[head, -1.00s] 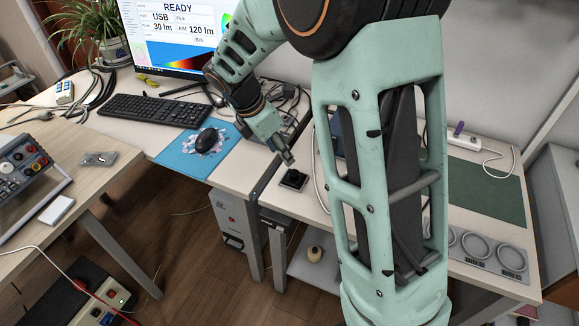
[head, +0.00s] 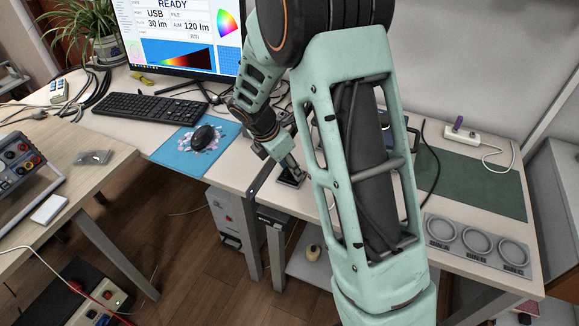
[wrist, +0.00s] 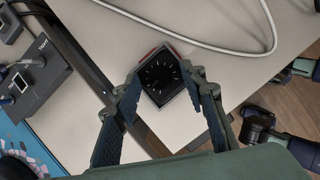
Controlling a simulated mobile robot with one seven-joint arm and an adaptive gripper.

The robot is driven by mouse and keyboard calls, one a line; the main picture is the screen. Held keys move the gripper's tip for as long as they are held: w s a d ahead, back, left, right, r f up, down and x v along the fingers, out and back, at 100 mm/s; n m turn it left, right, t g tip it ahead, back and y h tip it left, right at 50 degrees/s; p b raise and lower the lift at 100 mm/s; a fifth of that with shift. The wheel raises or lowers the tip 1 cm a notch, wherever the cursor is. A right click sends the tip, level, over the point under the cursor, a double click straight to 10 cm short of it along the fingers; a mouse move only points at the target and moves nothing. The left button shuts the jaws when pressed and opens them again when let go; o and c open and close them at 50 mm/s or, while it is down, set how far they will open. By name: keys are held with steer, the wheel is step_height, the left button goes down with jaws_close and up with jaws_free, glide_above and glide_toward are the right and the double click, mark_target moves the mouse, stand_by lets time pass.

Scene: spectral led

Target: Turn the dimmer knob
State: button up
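The dimmer is a small dark box on the light table near its front edge. In the head view the dimmer (head: 291,179) sits just below my gripper (head: 297,172), which hides part of it. My gripper (wrist: 166,82) is open, with one fingertip near each side of the dimmer. I cannot tell whether a finger touches it. The knob itself is hard to make out from the dark face.
A white cable (wrist: 200,38) curves beyond the dimmer. A dark box with sockets (wrist: 38,78) stands left in the wrist view. Bare tabletop surrounds the dimmer.

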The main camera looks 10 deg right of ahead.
steer(key=shift+c, duration=0.7)
jaws_close()
steer(key=shift+r+m, duration=0.1)
steer(key=shift+m, duration=0.2)
steer(key=m+p, duration=0.1)
steer(key=m+g+p, duration=0.1)
steer(key=m, duration=0.1)
steer(key=shift+w+m+g+h, duration=0.15)
steer(key=shift+m+g+h, duration=0.15)
steer(key=m+g+p, duration=0.1)
steer(key=m, duration=0.1)
steer(key=m+g+p, duration=0.1)
steer(key=m, duration=0.2)
steer(key=shift+w, duration=0.2)
steer(key=m+g+y, duration=0.1)
steer(key=m, duration=0.2)
steer(key=m+g+p, duration=0.1)
steer(key=m, duration=0.2)
steer(key=shift+w+d+m+y, duration=0.15)
steer(key=shift+m+y, duration=0.25)
steer(key=m+y, duration=0.1)
steer(key=m, duration=0.2)
steer(key=m+g+y, duration=0.1)
steer(key=m, duration=0.2)
steer(key=shift+w+d, duration=0.1)
steer(key=shift+d, duration=0.1)
steer(key=shift+m, duration=0.4)
